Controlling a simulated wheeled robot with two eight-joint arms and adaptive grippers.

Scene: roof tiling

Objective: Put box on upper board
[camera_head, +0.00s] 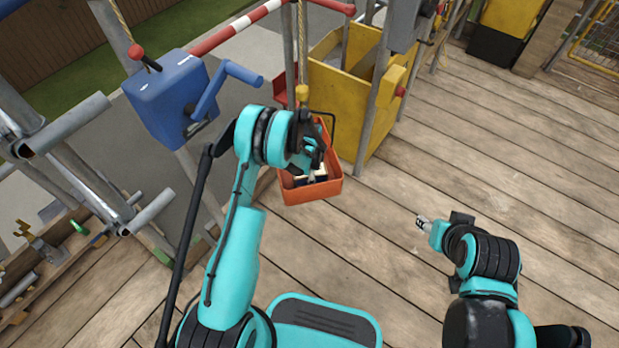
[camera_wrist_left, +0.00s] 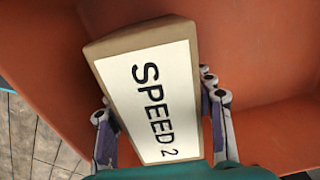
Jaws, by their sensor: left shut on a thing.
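The box (camera_wrist_left: 146,90) is tan with a white label reading "SPEED 2". In the left wrist view it sits between the two fingers of my left gripper (camera_wrist_left: 160,125), which is shut on it. Red-orange walls of a bin (camera_wrist_left: 260,60) surround it. In the head view my left gripper (camera_head: 312,172) reaches down into the orange bin (camera_head: 313,194), and the hand hides most of the contents. My right gripper (camera_head: 423,222) is out over the wooden deck at the right, away from the bin; its finger opening is too small to judge. I cannot tell which thing is the upper board.
A yellow container (camera_head: 342,105) stands just behind the bin, beside metal scaffold poles. A blue winch box (camera_head: 168,98) with a crank is left of my left arm. A wooden shelf (camera_head: 50,262) with tools is at the lower left. The deck (camera_head: 500,140) at right is mostly clear.

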